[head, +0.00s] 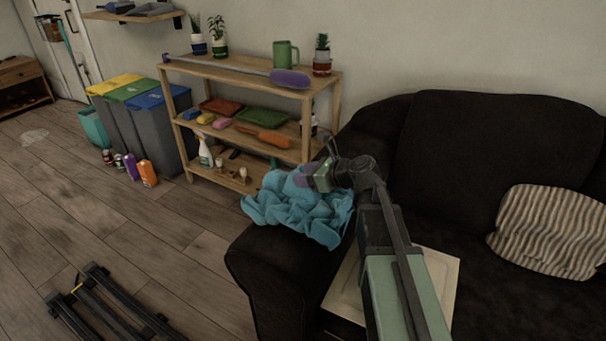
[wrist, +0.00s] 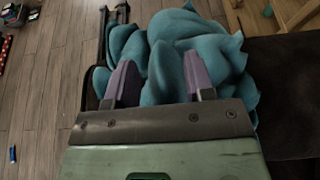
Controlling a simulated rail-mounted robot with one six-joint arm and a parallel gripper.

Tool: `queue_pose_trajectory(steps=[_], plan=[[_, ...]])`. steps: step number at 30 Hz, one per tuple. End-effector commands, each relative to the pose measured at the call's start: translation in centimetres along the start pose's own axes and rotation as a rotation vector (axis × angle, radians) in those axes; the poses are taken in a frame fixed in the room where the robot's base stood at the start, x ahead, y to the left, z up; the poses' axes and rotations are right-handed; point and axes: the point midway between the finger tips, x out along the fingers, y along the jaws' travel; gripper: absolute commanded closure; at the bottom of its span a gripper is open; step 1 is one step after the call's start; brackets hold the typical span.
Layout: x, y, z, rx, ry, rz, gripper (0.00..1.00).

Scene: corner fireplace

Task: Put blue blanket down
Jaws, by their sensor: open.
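The blue blanket (head: 300,208) lies crumpled over the left armrest of the dark sofa (head: 470,140). It also shows bunched up in the wrist view (wrist: 200,45). My gripper (head: 310,178) is at the blanket's upper right part. In the wrist view my gripper (wrist: 160,80) has its two purple fingers spread wide, with blanket folds between and around them. The fingertips are partly sunk against the cloth, and the arm hides some of the blanket's right side in the head view.
A wooden shelf (head: 250,65) with plants, trays and brushes stands behind the armrest. Bins (head: 150,105) with coloured lids stand left of it. A striped cushion (head: 550,230) and a pale flat panel (head: 440,270) are on the sofa. Floor at left is mostly clear.

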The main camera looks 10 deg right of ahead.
Motion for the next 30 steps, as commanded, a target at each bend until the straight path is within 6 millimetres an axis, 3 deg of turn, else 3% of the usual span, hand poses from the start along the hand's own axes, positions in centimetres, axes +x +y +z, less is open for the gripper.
queue_pose_trajectory(steps=[6,12,16,30], plan=[[-6.0,0.1,0.6,0.002,-0.001,-0.004,0.51],[-10.2,0.1,0.3,0.001,0.0,-0.002,0.51],[-11.1,0.1,0.1,0.001,0.0,0.0,0.51],[-11.1,0.0,0.0,0.001,0.0,0.0,0.51]])
